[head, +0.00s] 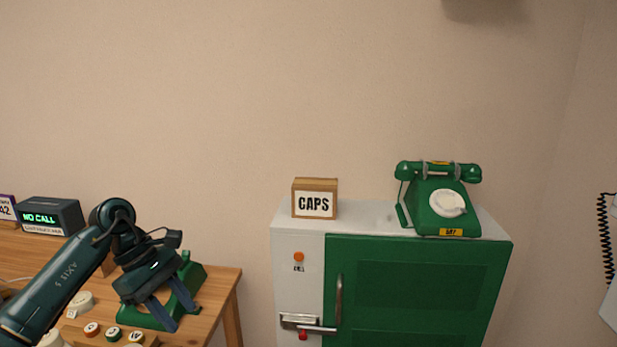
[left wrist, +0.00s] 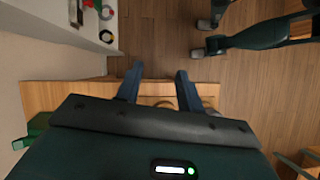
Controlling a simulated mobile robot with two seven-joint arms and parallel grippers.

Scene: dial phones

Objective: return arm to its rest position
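My left arm (head: 62,290) reaches in over the wooden desk at the left of the head view. Its gripper (head: 183,318) points down toward the front right, its two fingers apart with nothing seen between them. In the left wrist view the gripper (left wrist: 158,73) also shows spread, empty fingers above the desk edge and floor. A green phone (head: 195,270) sits on the desk behind the gripper, which partly hides it. Another green phone (head: 445,206) with a white dial stands on the cabinet, its handset resting on top. My right gripper is not seen.
The white cabinet (head: 299,270) has a green door (head: 420,285) with a handle. A CAPS box (head: 314,198) stands on top. A NO CALL display (head: 50,217) and several round caps (head: 92,329) are on the desk (head: 222,285). Wooden floor (left wrist: 155,40) is open beside it.

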